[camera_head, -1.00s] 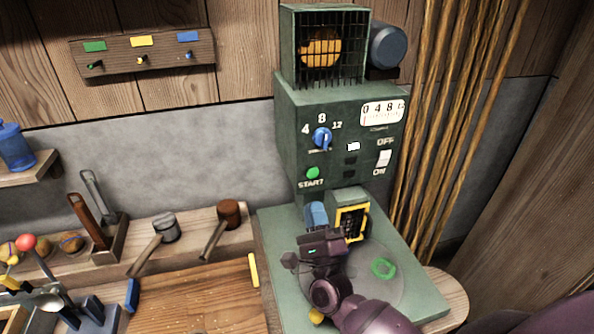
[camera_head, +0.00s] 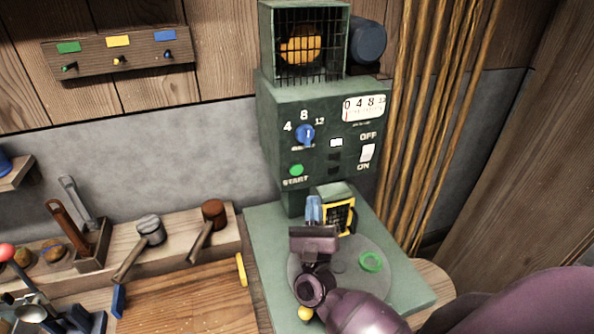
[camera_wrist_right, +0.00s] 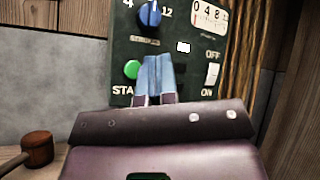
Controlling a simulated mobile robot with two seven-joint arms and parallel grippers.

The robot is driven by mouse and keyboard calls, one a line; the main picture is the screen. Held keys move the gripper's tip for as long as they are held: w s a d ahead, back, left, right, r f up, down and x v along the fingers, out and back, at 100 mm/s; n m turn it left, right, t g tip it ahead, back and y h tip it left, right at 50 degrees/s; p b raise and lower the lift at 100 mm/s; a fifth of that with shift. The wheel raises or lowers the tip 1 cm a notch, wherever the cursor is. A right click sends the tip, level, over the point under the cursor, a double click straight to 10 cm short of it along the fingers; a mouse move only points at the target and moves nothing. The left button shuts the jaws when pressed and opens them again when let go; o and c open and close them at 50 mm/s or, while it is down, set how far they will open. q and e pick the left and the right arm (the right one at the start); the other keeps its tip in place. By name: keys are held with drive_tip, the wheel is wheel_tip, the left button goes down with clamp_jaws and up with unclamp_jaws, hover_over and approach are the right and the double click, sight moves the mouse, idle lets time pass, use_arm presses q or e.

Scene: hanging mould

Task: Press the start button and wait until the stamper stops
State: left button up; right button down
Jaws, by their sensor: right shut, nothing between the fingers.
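The green machine (camera_head: 268,120) has a round green start button (camera_head: 297,170) on its front, labelled START. The button also shows in the right wrist view (camera_wrist_right: 132,69), left of my fingertips. My right gripper (camera_head: 313,201) is shut and empty, with its blue fingers pointing up at the machine front. It is below and slightly right of the button in the head view; I cannot tell its exact gap. In the right wrist view the closed fingers (camera_wrist_right: 158,62) lie over the panel below the blue dial. A yellow-and-black framed part (camera_head: 340,217) sits behind the gripper. My left gripper is out of view.
The panel has a blue dial (camera_head: 305,134), a gauge (camera_head: 363,107) and a white OFF/ON switch (camera_head: 367,152). A green ring (camera_head: 371,262) lies on the round plate. Mallets (camera_head: 150,230) lie on the left shelf. Ropes (camera_head: 425,120) hang at right.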

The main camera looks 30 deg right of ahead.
sight(297, 170)
drive_tip(key=shift+w+d+b, duration=0.35)
drive_tip(key=shift+w+b, duration=0.05)
drive_tip(key=shift+w, duration=1)
drive_tip(key=shift+w+d+b, duration=0.3)
drive_tip(key=shift+w+b, duration=0.05)
drive_tip(key=shift+w, duration=1.05)
drive_tip(key=shift+w+d+b, duration=0.35)
drive_tip(key=shift+w+b, duration=0.05)
drive_tip(key=shift+w, duration=1)
drive_tip(key=shift+w, duration=0.1)
drive_tip(key=shift+w+d+b, duration=0.15)
drive_tip(key=shift+w+b, duration=0.2)
drive_tip(key=shift+b, duration=0.05)
